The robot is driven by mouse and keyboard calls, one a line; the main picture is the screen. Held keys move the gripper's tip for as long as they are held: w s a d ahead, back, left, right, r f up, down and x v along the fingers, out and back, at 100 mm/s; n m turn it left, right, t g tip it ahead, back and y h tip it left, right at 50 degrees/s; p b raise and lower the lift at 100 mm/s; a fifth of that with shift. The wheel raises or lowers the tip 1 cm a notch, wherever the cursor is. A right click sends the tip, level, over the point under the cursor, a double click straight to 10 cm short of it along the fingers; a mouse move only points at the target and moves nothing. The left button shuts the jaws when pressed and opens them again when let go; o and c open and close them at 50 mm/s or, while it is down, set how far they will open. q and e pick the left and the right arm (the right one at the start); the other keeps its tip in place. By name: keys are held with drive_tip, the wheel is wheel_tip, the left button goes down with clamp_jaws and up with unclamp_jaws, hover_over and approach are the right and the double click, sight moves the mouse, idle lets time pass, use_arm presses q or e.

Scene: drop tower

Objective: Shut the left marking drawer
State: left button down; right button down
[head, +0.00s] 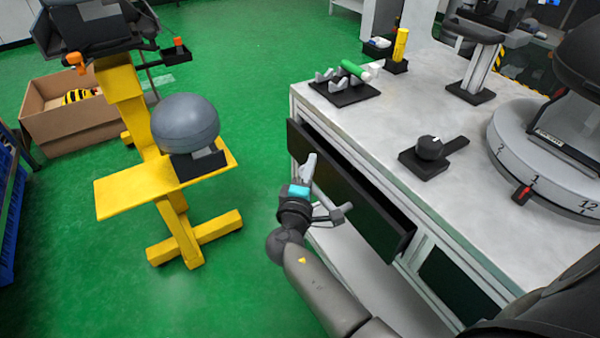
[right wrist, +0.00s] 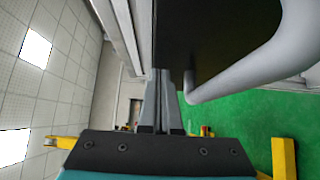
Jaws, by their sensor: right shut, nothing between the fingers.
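The left marking drawer (head: 350,190) is a black-fronted drawer under the grey worktop. It stands partly open, with a dark gap showing behind the top of its front. A light grey tube handle (head: 334,213) is on its front, partly hidden by my right gripper. My right gripper (head: 308,165) is shut and empty, at the drawer front beside the handle. In the right wrist view, the closed fingers (right wrist: 161,100) point at the dark drawer front (right wrist: 215,35), with the curved handle (right wrist: 250,65) to their right. I cannot tell whether they touch. My left gripper is not in view.
A second dark drawer front (head: 460,285) sits to the right, seemingly flush. The worktop (head: 400,110) carries a black knob block (head: 430,150), a round numbered dial base (head: 520,150) and a stand (head: 475,65). A yellow stand (head: 120,195) with a grey dome is at left. Green floor lies between.

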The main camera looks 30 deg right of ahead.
sight(328, 164)
drive_tip(key=shift+d, duration=0.25)
drive_tip(key=d, duration=0.4)
drive_tip(key=shift+w+d, duration=0.15)
drive_tip(key=shift+d, duration=0.15)
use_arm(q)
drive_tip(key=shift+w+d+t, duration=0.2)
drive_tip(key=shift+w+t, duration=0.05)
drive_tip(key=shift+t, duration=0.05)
use_arm(e)
drive_tip(key=shift+d+r, duration=0.1)
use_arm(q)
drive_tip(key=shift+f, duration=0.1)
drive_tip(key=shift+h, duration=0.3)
